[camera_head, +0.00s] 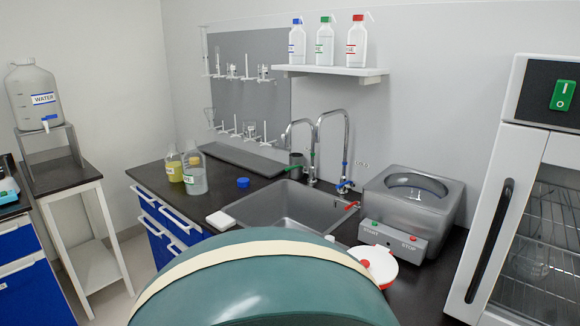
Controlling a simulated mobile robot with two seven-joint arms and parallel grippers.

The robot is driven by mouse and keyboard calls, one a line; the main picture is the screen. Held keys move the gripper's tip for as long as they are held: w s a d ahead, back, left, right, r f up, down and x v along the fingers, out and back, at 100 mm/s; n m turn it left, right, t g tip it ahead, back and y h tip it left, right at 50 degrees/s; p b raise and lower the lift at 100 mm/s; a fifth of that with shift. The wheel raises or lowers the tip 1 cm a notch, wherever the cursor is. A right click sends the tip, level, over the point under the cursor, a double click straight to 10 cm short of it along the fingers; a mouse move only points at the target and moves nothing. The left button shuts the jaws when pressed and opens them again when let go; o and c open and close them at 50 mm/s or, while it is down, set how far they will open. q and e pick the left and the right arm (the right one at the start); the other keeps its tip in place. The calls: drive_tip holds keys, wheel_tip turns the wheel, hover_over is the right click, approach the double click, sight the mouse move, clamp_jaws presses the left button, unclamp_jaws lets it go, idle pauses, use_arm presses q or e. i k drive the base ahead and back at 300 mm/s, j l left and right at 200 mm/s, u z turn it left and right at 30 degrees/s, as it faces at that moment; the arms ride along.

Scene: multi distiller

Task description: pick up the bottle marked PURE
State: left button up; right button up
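A clear bottle (195,181) with colourless liquid stands upright on the dark counter left of the sink. Its label (187,178) is small and seems to end in "RE", so it may be the bottle marked PURE. A bottle with yellow liquid (174,171) stands close behind it to the left, partly overlapped by it in the picture. Neither of my grippers is in view.
A blue cap (243,182) lies right of the bottles. The sink (274,206) has tall taps behind it. A grey bath device (412,197) stands to the right. A large teal rounded shape, possibly mine, hides the near counter.

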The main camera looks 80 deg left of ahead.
sight(193, 163)
drive_tip(key=u, duration=3.25)
drive_tip(key=i+j, duration=0.15)
drive_tip(key=j, duration=0.15)
drive_tip(key=i+j, duration=0.15)
drive_tip(key=j, duration=0.15)
drive_tip(key=i+j+z, duration=0.15)
drive_tip(key=j+z, duration=0.25)
drive_tip(key=i+j+z, duration=0.1)
drive_tip(key=j+z, duration=0.3)
drive_tip(key=l, duration=0.1)
